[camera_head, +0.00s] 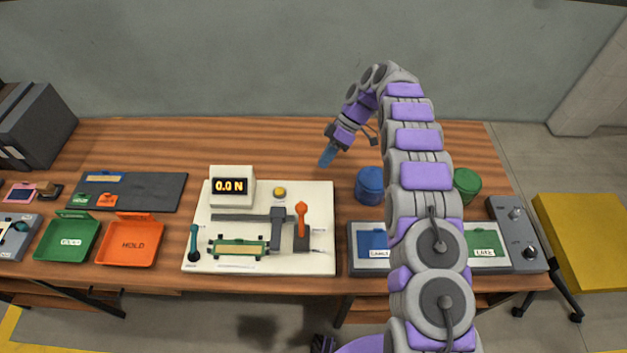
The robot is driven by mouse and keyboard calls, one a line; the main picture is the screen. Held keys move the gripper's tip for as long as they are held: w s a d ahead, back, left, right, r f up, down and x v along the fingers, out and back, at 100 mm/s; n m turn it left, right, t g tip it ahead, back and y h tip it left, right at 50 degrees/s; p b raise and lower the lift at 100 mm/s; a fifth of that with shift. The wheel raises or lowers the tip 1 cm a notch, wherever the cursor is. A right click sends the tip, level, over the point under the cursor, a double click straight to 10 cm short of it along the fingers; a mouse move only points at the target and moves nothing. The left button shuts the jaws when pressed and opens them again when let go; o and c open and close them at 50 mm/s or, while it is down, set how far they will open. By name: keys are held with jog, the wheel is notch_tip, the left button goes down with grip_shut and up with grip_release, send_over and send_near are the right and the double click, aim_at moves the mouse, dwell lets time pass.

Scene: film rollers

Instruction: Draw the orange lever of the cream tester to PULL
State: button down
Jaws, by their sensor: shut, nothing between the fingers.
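The cream tester (318,258) sits at the middle of the wooden bench. Its orange lever (301,218) stands upright on a dark base at the tester's right side, with a rounded knob on top. The label lettering beside it is too small to read. The tester's display (231,186) reads 0.0 N. A green-ended strip (239,247) lies in the front of the tester. My gripper (327,158) is above the back of the bench, behind and right of the orange lever and apart from it. Its bluish fingers point down and are shut on nothing.
A teal lever (194,242) stands at the tester's left edge. A blue canister (369,186) stands right of the tester, near my arm. Green (68,238) and orange (131,241) trays are at the left. The bench behind the tester is clear. My arm hides part of the right side.

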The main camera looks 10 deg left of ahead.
aim_at(302, 217)
jog(key=s+a+f+b, duration=0.2)
jog(key=s+f, duration=0.4)
jog(key=s, duration=0.3)
jog(key=shift+a+f+b, duration=0.3)
jog(key=shift+a, duration=0.2)
